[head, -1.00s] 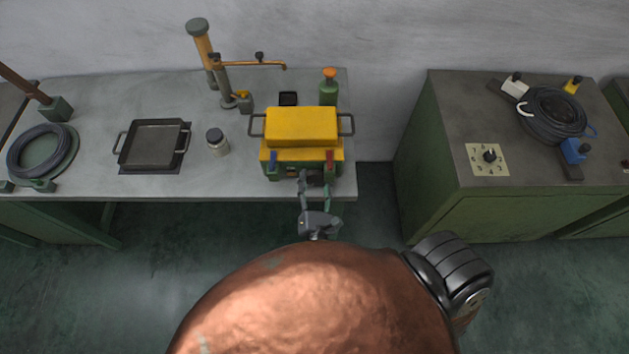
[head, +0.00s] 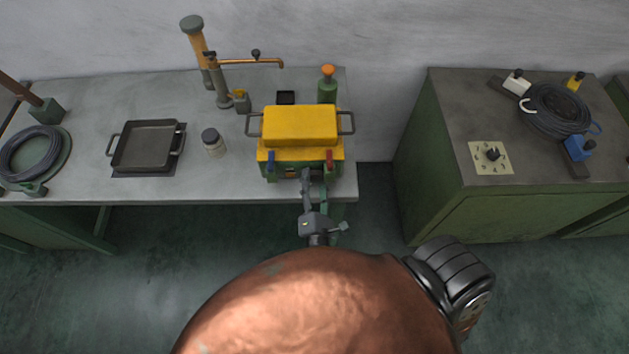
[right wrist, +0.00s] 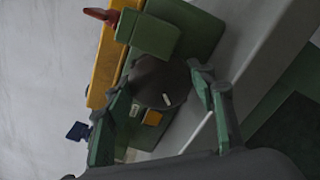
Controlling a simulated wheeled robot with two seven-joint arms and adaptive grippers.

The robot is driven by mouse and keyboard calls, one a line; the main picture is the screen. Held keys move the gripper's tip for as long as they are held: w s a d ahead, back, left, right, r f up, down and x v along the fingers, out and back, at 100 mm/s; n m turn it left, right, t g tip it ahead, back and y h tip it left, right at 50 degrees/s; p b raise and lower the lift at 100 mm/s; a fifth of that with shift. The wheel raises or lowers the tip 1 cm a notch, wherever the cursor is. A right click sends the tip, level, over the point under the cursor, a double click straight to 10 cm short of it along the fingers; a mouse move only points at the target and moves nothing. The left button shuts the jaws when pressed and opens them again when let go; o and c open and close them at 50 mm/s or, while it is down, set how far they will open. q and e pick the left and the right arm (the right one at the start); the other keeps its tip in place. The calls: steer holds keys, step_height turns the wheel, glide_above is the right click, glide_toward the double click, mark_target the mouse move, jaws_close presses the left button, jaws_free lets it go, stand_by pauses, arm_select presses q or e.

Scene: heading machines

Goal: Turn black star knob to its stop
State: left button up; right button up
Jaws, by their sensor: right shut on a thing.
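The black star knob (right wrist: 158,84) shows in the right wrist view as a dark round part with a short white mark. It sits on the front of a green machine with a yellow top (head: 300,126), near the table's front edge. My right gripper (head: 316,183) reaches it from the front. In the right wrist view its green fingers (right wrist: 160,90) lie on both sides of the knob, shut on it. In the head view the gripper largely hides the knob. My left gripper is not in view.
A blue-handled part (head: 271,160) and a red-handled part (head: 330,160) stand close on either side of the knob. A jar (head: 213,145) and a dark tray (head: 149,148) lie left. A green cabinet (head: 520,205) stands right, past a gap.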

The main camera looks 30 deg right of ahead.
steer(key=o, duration=1.2)
steer(key=shift+c, duration=0.2)
